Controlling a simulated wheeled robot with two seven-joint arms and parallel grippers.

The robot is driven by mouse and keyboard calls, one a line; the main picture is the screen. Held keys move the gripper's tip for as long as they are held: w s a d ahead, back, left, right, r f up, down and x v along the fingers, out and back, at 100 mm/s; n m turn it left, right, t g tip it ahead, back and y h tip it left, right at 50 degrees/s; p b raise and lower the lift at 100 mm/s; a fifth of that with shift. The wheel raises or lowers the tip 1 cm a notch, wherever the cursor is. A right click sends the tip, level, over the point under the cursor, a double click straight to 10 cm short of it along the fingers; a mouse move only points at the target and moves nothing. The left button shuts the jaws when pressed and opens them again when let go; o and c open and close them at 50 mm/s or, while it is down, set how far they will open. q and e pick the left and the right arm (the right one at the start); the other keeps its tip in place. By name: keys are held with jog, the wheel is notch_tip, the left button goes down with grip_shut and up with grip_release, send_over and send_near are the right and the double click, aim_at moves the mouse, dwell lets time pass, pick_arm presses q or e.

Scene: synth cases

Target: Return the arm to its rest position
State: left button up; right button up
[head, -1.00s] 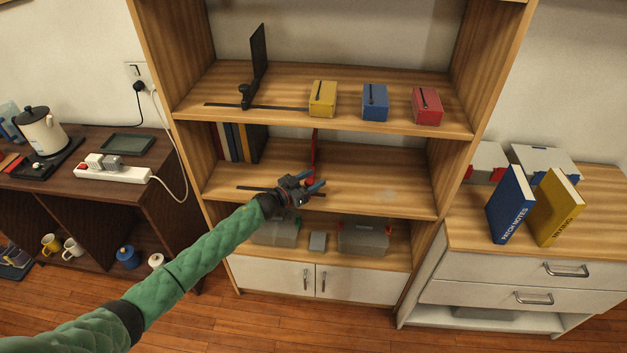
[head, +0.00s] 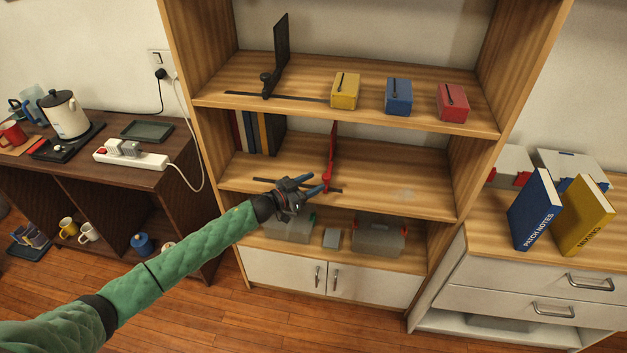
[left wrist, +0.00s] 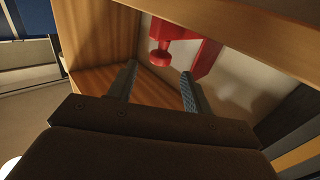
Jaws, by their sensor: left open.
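My left arm in its green sleeve reaches in from the left in the head view. Its left gripper (head: 314,184) is in front of the middle shelf (head: 390,192), open, with nothing between its fingers. A red bookend (head: 331,152) stands upright on that shelf, just behind the fingertips in the picture. In the left wrist view the two open fingers (left wrist: 157,78) point toward the shelf bay, and the red bookend (left wrist: 203,54) with its round knob shows beyond them, apart from them. My right gripper is not in view.
Several books (head: 262,132) stand at the middle shelf's left end; its right part is clear. Above are a black bookend (head: 281,50) and yellow (head: 345,92), blue (head: 398,97) and red (head: 452,103) boxes. Grey bins (head: 378,236) sit below. A dark side table (head: 190,150) stands left, a drawer cabinet (head: 490,262) right.

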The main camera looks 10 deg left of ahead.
pick_arm(q)
jog(key=shift+s+d+f+n+t, duration=0.1)
jog(key=shift+s+d+n+t, duration=0.2)
jog(key=shift+s+d, duration=0.05)
jog(key=s+a+f+n+g+y, duration=0.1)
jog(key=s+a+n+g+y, duration=0.2)
jog(key=s, duration=1.3)
jog(key=s+a+f+n+g+y, duration=0.1)
jog(key=s+a+n+g+y, duration=0.35)
jog(key=s, duration=1.05)
jog(key=s+a+f+m+g+y, duration=0.15)
jog(key=s+y, duration=0.45)
jog(key=s, duration=1)
notch_tip(320, 180, down, 23)
jog(key=w+d+g+b, duration=0.1)
jog(key=w, duration=0.2)
jog(key=s+f+b, duration=0.1)
jog(key=s+f, duration=0.3)
jog(key=f, duration=0.9)
jog(key=s+f+g, duration=0.1)
jog(key=s+f, duration=0.4)
jog(key=f, duration=0.9)
jog(key=shift+d+f+n+h+b, duration=0.2)
jog(key=shift+d+n+h+b, duration=0.1)
jog(key=shift+d+h+b, duration=0.1)
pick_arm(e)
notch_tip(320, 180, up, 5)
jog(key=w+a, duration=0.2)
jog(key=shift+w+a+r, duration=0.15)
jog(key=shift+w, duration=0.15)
